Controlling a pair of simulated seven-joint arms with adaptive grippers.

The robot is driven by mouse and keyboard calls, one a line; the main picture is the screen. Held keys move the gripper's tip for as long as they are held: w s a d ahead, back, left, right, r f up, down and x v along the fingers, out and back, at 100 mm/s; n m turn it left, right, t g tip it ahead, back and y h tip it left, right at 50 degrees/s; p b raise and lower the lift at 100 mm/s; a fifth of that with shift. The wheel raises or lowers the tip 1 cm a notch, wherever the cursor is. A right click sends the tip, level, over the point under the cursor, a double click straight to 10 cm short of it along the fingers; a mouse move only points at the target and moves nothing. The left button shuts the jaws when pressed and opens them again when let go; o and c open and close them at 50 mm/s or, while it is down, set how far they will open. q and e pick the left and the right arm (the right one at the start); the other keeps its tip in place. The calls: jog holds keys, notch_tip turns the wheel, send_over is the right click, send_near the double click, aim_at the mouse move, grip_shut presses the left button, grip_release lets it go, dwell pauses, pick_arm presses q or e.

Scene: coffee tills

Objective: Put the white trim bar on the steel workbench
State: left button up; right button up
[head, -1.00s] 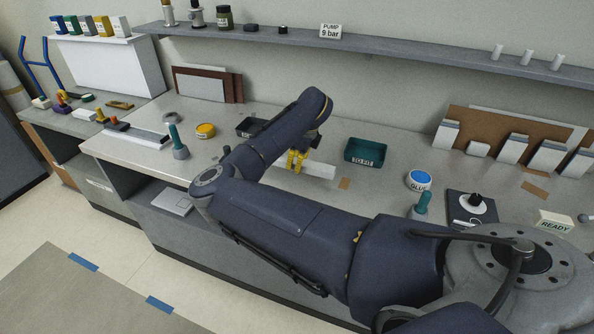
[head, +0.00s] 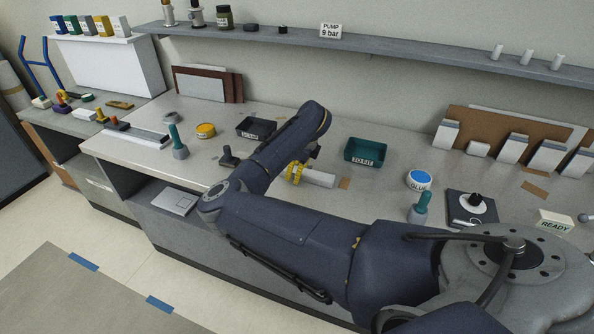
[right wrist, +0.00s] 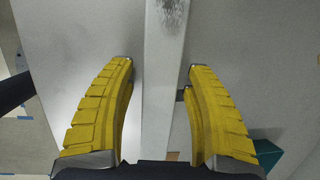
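The white trim bar (head: 320,179) is over the steel workbench (head: 365,196) in the head view and appears to lie on it; my arm hides its left part. In the right wrist view the bar (right wrist: 165,75) runs lengthwise between the yellow fingers, with a dark smudge near its far end. My right gripper (head: 294,173) is around the bar. In the right wrist view its fingertips (right wrist: 161,68) stand apart, with a clear gap on the left side of the bar and little or none on the right. My left gripper is not in view.
A teal bin (head: 366,152) stands behind the bar to the right, and a black tray (head: 256,129) behind to the left. A glue tub (head: 419,180) and a teal-handled tool (head: 420,208) stand to the right. Bare bench lies in front of the bar.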

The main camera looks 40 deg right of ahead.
aim_at(304, 174)
jog(key=shift+r, duration=0.1)
jog(key=v, duration=1.2)
dwell(0.4)
